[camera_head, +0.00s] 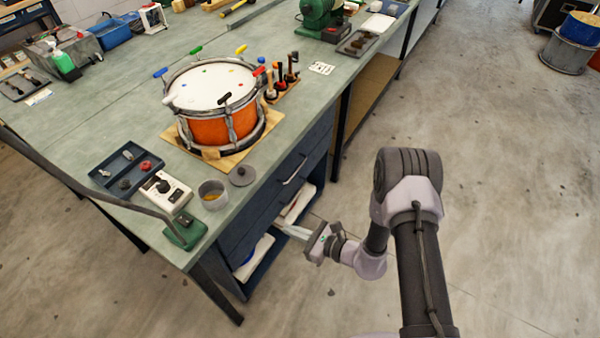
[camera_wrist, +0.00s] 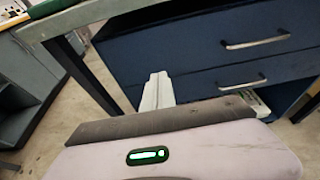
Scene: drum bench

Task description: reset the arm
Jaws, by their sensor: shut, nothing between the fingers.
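My gripper (camera_head: 290,229) is shut and empty. In the head view it hangs in the air in front of the bench (camera_head: 116,235), below the height of its top, with its fingers pointing left towards the open shelf under the drawers. In the wrist view the closed fingers of my gripper (camera_wrist: 157,92) point at the dark blue drawer unit (camera_wrist: 190,62). My arm bends at the elbow at the right of the head view, over the floor. I cannot tell how far the fingertips are from the drawer unit.
An orange drum (camera_head: 213,127) stands on a wooden board on the bench. A grey cup (camera_head: 213,198), a round dark lid (camera_head: 242,175) and a parts tray (camera_head: 124,170) sit near the front. The drawers have metal handles (camera_head: 295,170).

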